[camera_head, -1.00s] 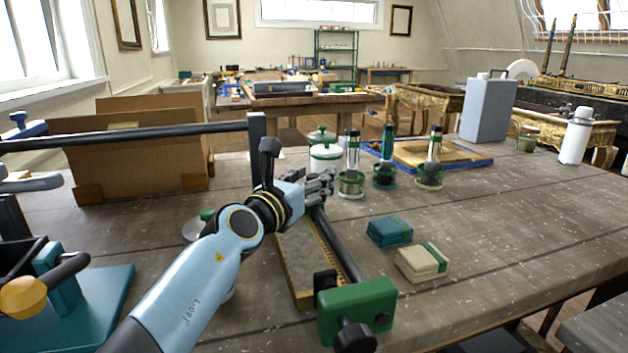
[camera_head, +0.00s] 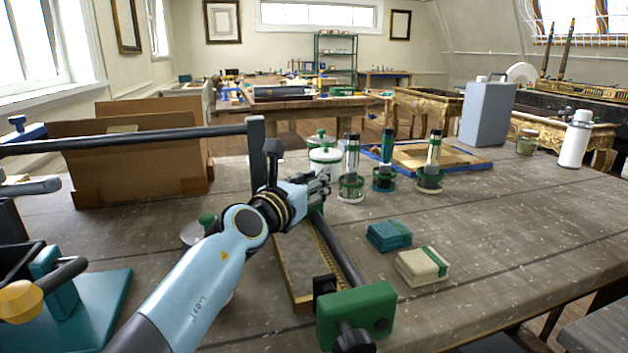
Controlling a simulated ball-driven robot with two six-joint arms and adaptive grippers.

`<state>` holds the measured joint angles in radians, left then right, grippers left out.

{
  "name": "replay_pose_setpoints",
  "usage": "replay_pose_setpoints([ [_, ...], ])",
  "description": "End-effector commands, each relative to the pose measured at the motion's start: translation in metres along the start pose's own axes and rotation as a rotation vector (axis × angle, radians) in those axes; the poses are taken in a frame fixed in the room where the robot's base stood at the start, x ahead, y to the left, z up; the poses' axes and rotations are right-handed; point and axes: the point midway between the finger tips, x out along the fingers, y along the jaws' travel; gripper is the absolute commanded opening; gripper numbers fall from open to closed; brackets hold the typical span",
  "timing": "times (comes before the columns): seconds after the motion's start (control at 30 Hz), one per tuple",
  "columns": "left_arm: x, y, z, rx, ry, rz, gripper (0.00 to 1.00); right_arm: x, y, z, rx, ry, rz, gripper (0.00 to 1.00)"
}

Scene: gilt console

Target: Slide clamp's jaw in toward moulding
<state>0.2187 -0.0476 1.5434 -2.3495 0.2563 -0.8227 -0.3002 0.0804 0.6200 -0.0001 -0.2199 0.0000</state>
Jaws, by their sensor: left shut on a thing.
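A bar clamp with a dark bar (camera_head: 342,250) lies on the wooden bench. Its green head (camera_head: 355,315) with a black screw handle is at the near end. The moulding (camera_head: 290,262), a gilt-edged strip, lies along the left side of the bar. My left gripper (camera_head: 318,188) is at the far end of the bar, shut on the clamp's jaw (camera_head: 317,208), which shows only as a bit of green below the fingers. The rest of the jaw is hidden by the gripper. My right gripper is not in view.
Teal cloths (camera_head: 389,236) and cream cloths (camera_head: 422,266) lie right of the clamp. Several jars and a white pot (camera_head: 325,160) stand just behind the gripper. A dark horizontal bar (camera_head: 130,138) with an upright is at left.

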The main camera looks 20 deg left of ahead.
Motion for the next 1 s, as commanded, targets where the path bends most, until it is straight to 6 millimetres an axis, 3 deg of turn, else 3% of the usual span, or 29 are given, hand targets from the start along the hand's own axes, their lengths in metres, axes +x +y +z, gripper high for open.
replay_pose_setpoints([
  [0.63,0.0005,0.0026,-0.003,0.002,0.005,0.001,0.0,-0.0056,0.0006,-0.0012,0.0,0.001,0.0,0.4],
  [0.67,0.0004,0.0026,-0.0031,0.002,0.005,0.001,0.16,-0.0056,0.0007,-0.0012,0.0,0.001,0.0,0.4],
  [0.7,0.0003,0.0027,-0.0033,0.002,0.005,0.001,0.21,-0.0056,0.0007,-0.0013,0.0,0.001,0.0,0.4],
  [0.9,0.0007,0.0024,-0.0025,0.001,0.004,0.001,0.48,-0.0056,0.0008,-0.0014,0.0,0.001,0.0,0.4],
  [1.0,0.001,0.0021,-0.0019,0.001,0.003,0.001,0.49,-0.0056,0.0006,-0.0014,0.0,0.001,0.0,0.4],
])
